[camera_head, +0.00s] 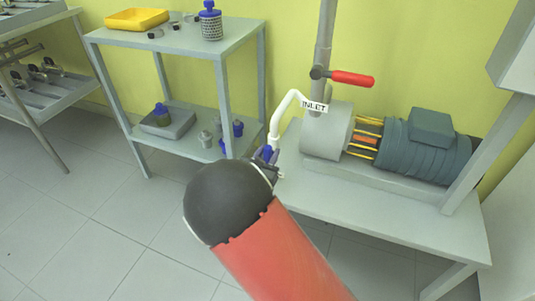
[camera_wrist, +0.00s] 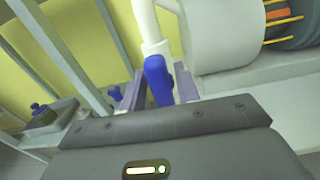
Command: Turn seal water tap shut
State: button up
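The seal water tap shows as a blue handle (camera_wrist: 157,80) at the lower end of a white pipe (camera_wrist: 148,22) in the wrist view. It is small and partly hidden by my gripper in the head view (camera_head: 267,152). The handle points down towards my palm. My gripper (camera_wrist: 160,92) has one finger on each side of the handle. The gaps beside it look very narrow, and I cannot tell if the fingers touch it. In the head view my arm hides most of my gripper (camera_head: 268,163).
A red lever (camera_head: 352,79) sits on the vertical pipe above. A shelf rack (camera_head: 185,40) with bottles and a yellow tray (camera_head: 137,19) stands left. Open floor lies front left.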

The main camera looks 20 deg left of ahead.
jog(key=c, duration=0.6)
jog(key=shift+o, duration=0.2)
jog(key=shift+f+m+b, duration=0.1)
jog(key=shift+m+b, duration=0.2)
jog(key=shift+b, duration=0.15)
jog(key=m+b, duration=0.1)
jog(key=b, duration=0.1)
jog(key=m+b, duration=0.2)
jog(key=b, duration=0.1)
jog(key=shift+d+f, duration=0.2)
jog(key=shift+f, duration=0.1)
jog(key=m+b, duration=0.3)
jog(key=b, duration=0.2)
jog(key=m+b, duration=0.2)
jog(key=b, duration=0.3)
jog(key=shift+d+f+m, duration=0.15)
jog(key=shift+d+m, duration=0.05)
jog(key=shift+m, duration=0.2)
jog(key=m+b, duration=0.2)
jog(key=m, duration=0.1)
jog(key=shift+d+r+m, duration=0.1)
jog(key=shift+r+m, duration=0.1)
jog(key=shift+m, duration=0.1)
jog(key=shift+f+m, duration=0.2)
jog(key=shift+m, duration=2.1)
jog(key=shift+s, duration=0.1)
